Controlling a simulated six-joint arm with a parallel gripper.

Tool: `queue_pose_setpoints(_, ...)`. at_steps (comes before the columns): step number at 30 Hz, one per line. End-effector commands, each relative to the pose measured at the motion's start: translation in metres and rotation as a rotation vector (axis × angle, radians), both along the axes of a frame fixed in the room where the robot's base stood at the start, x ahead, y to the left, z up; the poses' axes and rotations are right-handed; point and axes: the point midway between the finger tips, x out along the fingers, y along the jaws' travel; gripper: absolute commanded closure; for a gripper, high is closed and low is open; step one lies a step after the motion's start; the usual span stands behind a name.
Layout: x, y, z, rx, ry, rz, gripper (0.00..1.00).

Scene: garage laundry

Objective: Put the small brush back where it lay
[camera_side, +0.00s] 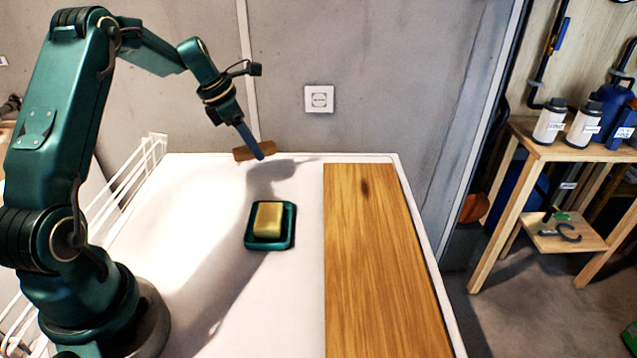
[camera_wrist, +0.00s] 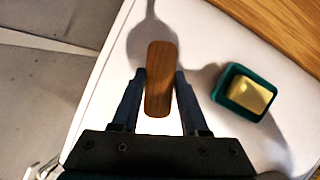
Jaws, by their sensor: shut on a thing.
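The small brush (camera_side: 254,151) has a brown wooden back and is held in the air above the far part of the white worktop. My gripper (camera_side: 259,154) is shut on it. In the wrist view the brush (camera_wrist: 160,80) sits between the two fingers of my gripper (camera_wrist: 159,90), its long side running away from the palm. Its bristles cannot be made out in either view. Its shadow falls on the white surface below, so it is clear of the worktop.
A green dish (camera_side: 287,243) with a yellow block of soap (camera_side: 268,219) stands mid-worktop, right of the brush in the wrist view. A wooden board (camera_side: 380,270) covers the right side. A white wire rack (camera_side: 130,180) lines the left edge. White surface left of the dish is clear.

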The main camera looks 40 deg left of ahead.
Motion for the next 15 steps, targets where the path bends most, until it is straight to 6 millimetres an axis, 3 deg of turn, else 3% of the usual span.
queue_pose_setpoints(15,0.006,-0.004,-0.045,0.001,0.0,0.0,1.0)
